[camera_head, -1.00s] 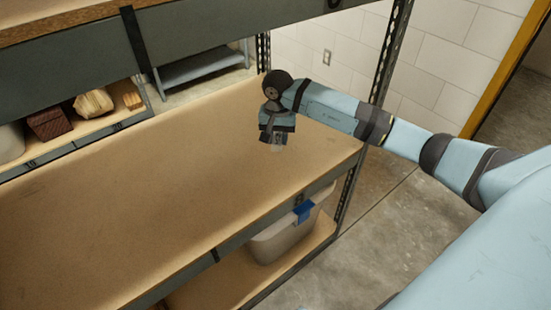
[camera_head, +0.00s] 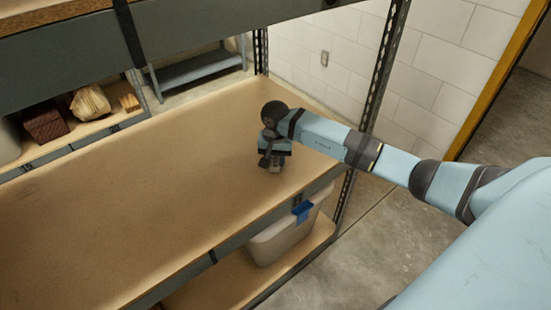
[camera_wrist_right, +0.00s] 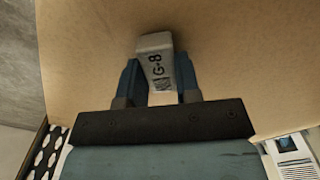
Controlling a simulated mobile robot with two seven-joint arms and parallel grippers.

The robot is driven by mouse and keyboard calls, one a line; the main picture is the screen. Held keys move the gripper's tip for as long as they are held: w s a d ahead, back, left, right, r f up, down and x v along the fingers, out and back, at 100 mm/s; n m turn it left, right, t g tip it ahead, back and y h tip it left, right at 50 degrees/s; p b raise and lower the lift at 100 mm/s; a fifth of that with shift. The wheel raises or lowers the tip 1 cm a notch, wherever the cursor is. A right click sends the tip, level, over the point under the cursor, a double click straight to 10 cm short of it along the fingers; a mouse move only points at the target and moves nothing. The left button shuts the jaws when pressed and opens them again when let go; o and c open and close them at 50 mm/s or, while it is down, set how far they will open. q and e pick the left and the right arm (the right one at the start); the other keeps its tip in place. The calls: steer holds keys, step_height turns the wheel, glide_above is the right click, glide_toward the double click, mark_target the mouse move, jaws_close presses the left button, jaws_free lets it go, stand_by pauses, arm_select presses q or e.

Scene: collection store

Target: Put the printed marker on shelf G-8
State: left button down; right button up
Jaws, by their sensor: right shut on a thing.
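The printed marker (camera_wrist_right: 156,64) is a small pale block with "G-8" and a code printed on it. My right gripper (camera_wrist_right: 158,80) is shut on it, one blue finger on each side. In the head view my right gripper (camera_head: 273,165) points down over the right part of a bare wooden shelf (camera_head: 150,190), with the marker (camera_head: 275,169) small below its fingers. The marker is at or very near the shelf surface; I cannot tell whether it touches. My left gripper is out of view.
A dark upper shelf beam (camera_head: 60,50) crosses above, and a perforated post (camera_head: 385,70) stands at the right. A bin (camera_head: 285,238) with a blue tag sits on the shelf below. The shelf left of my gripper is clear.

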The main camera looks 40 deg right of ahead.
steer(key=o, duration=1)
steer(key=shift+f, duration=0.1)
